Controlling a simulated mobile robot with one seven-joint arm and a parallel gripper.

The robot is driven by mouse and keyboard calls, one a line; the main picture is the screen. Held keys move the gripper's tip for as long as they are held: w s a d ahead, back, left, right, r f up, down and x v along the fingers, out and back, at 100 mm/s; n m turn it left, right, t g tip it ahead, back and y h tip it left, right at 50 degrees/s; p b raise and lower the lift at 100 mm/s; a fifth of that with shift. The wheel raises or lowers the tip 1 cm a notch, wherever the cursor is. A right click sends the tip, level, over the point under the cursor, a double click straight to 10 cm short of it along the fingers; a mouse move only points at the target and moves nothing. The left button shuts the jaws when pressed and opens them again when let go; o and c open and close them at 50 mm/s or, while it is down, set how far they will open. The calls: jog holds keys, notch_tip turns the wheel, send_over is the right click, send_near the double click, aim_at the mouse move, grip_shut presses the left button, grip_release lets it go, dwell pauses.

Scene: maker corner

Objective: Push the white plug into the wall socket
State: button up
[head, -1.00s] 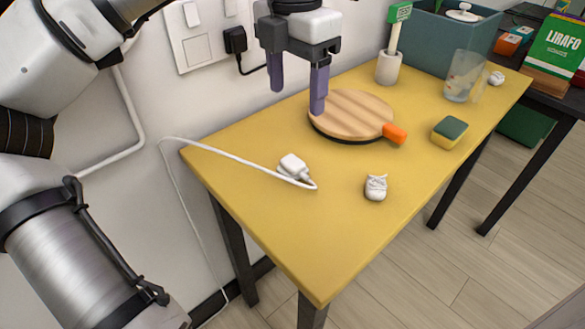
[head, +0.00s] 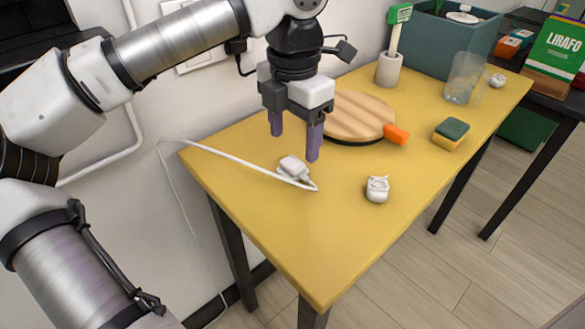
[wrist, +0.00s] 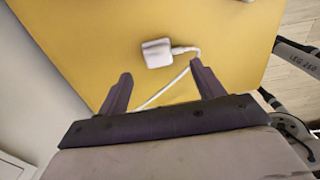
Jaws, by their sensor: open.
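The white plug (head: 292,166) lies on the yellow table with its white cable running from it; the cable loops on the tabletop and trails off the table's left edge. The plug also shows in the wrist view (wrist: 157,53), beyond and between my fingertips. My gripper (head: 295,147) is open and empty, with its purple fingers pointing down above the table close to the plug. It also shows in the wrist view (wrist: 161,84). The wall socket panel (head: 197,65) is partly visible behind my arm, which hides much of it.
A round wooden board (head: 358,117) with an orange-tipped handle lies behind my gripper. A small white crumpled-looking object (head: 377,189), a sponge (head: 450,134) and a clear cup (head: 463,78) stand to the right. The yellow table's (head: 290,245) front area is clear.

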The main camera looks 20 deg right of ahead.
aim_at(292, 162)
jog(key=shift+f, duration=0.1)
jog(key=f, duration=0.5)
jog(key=shift+w+b, duration=0.2)
jog(key=shift+b, duration=0.1)
jog(key=c, duration=1)
notch_tip(292, 162, up, 20)
jog(key=p, duration=0.3)
dwell(0.5)
